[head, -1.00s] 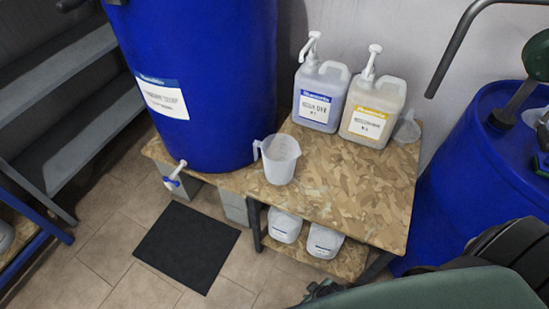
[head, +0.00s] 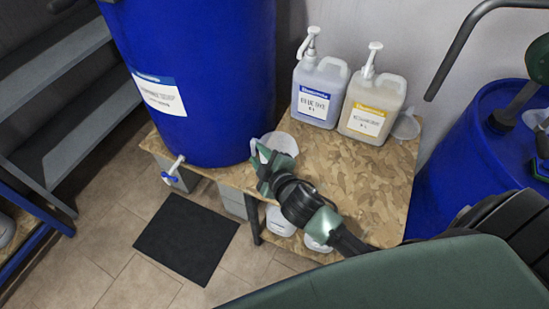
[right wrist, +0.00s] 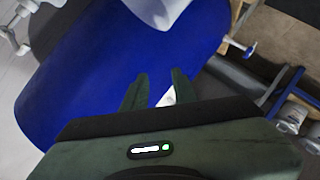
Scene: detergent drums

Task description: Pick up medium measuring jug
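The measuring jug (head: 284,143) is a pale translucent jug. It stands on the wooden table (head: 365,205) beside the big blue drum, and my right gripper hides much of its lower part in the head view. My right gripper (head: 261,165) is in front of the jug on its handle side. In the right wrist view the two fingers (right wrist: 158,90) are apart with no object held between them. A white jug-like shape (right wrist: 157,10) is at the top edge there, clear of the fingertips. My left gripper is not in view.
A large blue drum (head: 205,70) with a tap (head: 174,172) stands close left of the jug. Two pump bottles, blue-labelled (head: 318,90) and yellow-labelled (head: 370,108), and a funnel (head: 406,127) stand at the back. White containers (head: 279,221) sit under the tabletop.

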